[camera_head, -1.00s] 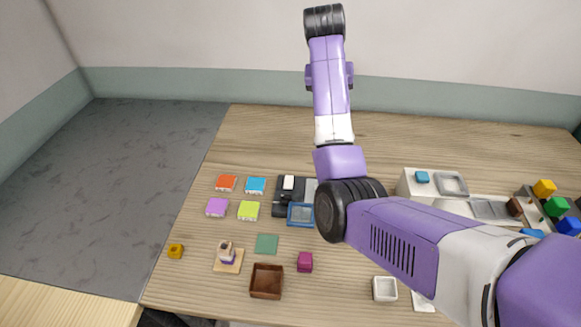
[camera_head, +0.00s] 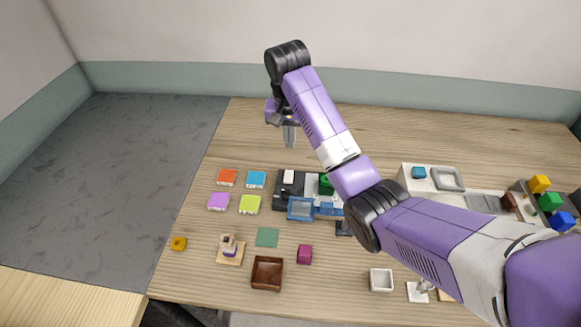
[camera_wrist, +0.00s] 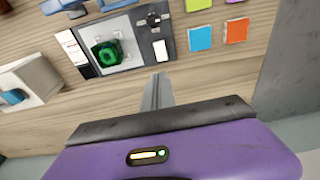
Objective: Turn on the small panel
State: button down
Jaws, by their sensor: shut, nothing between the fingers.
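A small dark panel (camera_head: 281,202) lies on the table, with a white switch piece (camera_head: 289,176) near its back left. In the wrist view the panel (camera_wrist: 165,28) carries a grey plate with a green knob (camera_wrist: 107,54), and the white switch piece (camera_wrist: 161,48) and small black knobs beside it. My gripper (camera_head: 290,145) is shut and empty, pointing down above the table behind the panel. In the wrist view its fingers (camera_wrist: 157,92) are together, apart from the panel.
Orange (camera_head: 227,177), blue (camera_head: 256,180), purple (camera_head: 218,201) and lime (camera_head: 249,205) tiles lie left of the panel. A blue-framed tray (camera_head: 300,209) is in front of it. A white box (camera_head: 416,186) stands to the right. The table behind the panel is clear.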

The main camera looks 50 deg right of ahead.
jog(key=shift+f, duration=0.1)
jog(key=b, duration=0.2)
send_near(291, 172)
jog(key=f, duration=0.6)
jog(key=shift+w+d+f, duration=0.3)
jog(key=shift+f, duration=0.1)
jog(key=shift+f, duration=0.1)
jog(key=shift+w+d+f+b, duration=0.1)
jog(key=shift+w+f+b, duration=0.1)
jog(key=shift+b, duration=0.2)
jog(key=shift+s+r, duration=0.25)
jog(key=shift+w+f, duration=0.15)
jog(key=shift+f, duration=0.05)
jog(key=shift+s+a+r+p, duration=0.25)
jog(key=shift+s+a+p, duration=0.35)
jog(key=shift+p, duration=0.55)
